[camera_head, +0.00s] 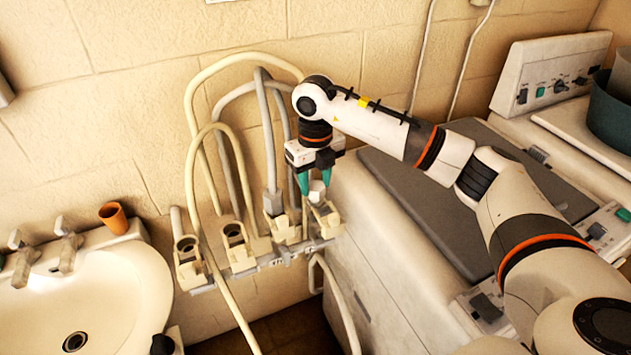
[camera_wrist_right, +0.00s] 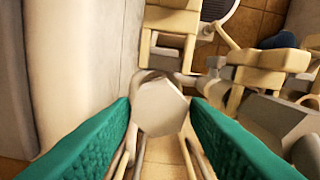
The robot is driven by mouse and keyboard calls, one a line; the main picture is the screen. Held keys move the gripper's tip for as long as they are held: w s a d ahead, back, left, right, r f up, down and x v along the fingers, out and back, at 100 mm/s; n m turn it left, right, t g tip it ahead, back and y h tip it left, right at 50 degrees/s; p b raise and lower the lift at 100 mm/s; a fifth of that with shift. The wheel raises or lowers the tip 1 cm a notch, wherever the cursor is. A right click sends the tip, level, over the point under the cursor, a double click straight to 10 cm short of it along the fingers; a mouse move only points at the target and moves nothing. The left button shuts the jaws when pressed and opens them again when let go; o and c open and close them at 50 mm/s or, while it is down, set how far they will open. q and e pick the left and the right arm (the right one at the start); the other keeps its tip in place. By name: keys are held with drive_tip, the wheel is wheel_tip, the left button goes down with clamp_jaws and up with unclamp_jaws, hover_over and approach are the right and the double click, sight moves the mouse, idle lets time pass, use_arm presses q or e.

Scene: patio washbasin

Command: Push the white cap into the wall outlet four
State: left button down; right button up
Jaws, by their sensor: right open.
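The white cap (camera_head: 317,190) is at the mouth of the rightmost outlet (camera_head: 327,222) in the row on the wall, which I take as outlet four. In the right wrist view the cap (camera_wrist_right: 160,108) shows as a pale hexagonal top. My right gripper (camera_head: 316,181) points down with its teal fingers on either side of the cap. It is open, with narrow gaps beside the cap in the wrist view (camera_wrist_right: 160,112). How deep the cap sits is hidden. My left gripper is not in view.
Other outlets (camera_head: 236,252) stand to the left, with a grey hose connector (camera_head: 273,203) close by. Looped hoses (camera_head: 190,110) rise behind. A washbasin (camera_head: 120,290) with an orange cup (camera_head: 113,217) is at left. A washing machine (camera_head: 365,260) stands at right under my arm.

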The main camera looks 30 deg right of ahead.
sight(316, 185)
drive_tip(key=shift+r+p, duration=2.35)
drive_tip(key=shift+r, duration=1.85)
drive_tip(key=shift+f, duration=0.1)
